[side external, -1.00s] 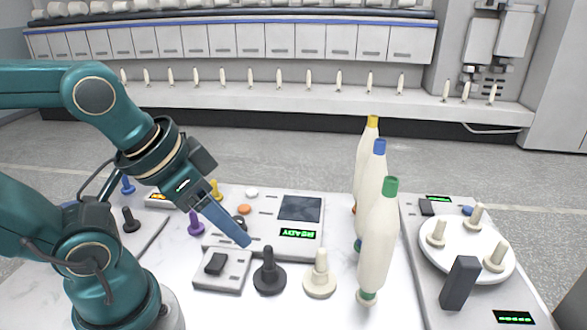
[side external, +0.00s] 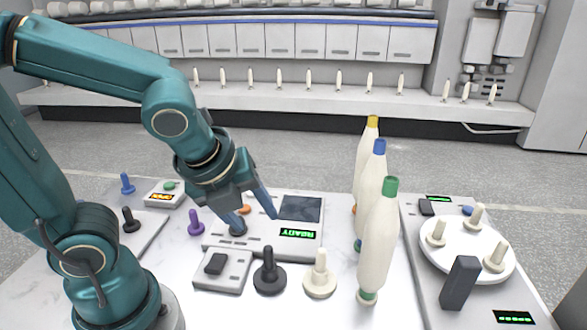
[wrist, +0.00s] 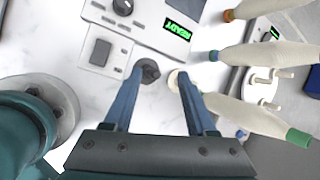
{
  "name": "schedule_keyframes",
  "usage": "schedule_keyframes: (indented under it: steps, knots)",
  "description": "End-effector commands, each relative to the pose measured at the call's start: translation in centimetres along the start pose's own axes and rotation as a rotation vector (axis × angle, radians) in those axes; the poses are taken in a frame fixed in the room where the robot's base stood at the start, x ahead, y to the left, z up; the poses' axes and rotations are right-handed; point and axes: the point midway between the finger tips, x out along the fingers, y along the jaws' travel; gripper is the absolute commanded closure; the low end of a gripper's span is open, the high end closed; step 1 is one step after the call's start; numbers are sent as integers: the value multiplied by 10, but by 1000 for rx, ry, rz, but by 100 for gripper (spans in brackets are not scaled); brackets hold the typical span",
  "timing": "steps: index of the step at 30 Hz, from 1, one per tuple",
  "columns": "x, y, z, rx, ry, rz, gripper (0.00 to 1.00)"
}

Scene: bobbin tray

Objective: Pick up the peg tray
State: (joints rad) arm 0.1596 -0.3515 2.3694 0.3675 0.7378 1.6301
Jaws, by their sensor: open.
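The peg tray (side external: 468,262) is a round white plate with three cream pegs standing on it. It rests on the grey unit at the right. In the wrist view it shows at the right edge (wrist: 262,88), partly hidden by the bobbins. My gripper (side external: 257,222) is open and empty, with its two blue fingers pointing down over the panel with the READY display, well left of the tray. In the wrist view my gripper (wrist: 160,74) has its fingertips on either side of the black peg (wrist: 148,70) and the cream peg (wrist: 176,80) in the picture; contact cannot be told.
Three cream bobbins with green (side external: 378,245), blue (side external: 379,148) and yellow (side external: 372,122) tops stand between my gripper and the tray. A black peg (side external: 269,272) and a cream peg (side external: 320,275) stand in front.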

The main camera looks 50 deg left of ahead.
Motion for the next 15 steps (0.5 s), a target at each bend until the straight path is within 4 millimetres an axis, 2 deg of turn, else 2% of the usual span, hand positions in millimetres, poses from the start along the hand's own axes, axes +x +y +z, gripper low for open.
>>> schedule_keyframes:
  steps: [1,3,5,10,15]
  knots:
    - [9,-2,-4,168,4,25,43]
    - [19,-4,-10,371,11,50,43]
    - [26,-4,-14,475,19,70,43]
    - [37,0,-26,551,47,110,43]
    - [46,2,-29,559,52,118,43]
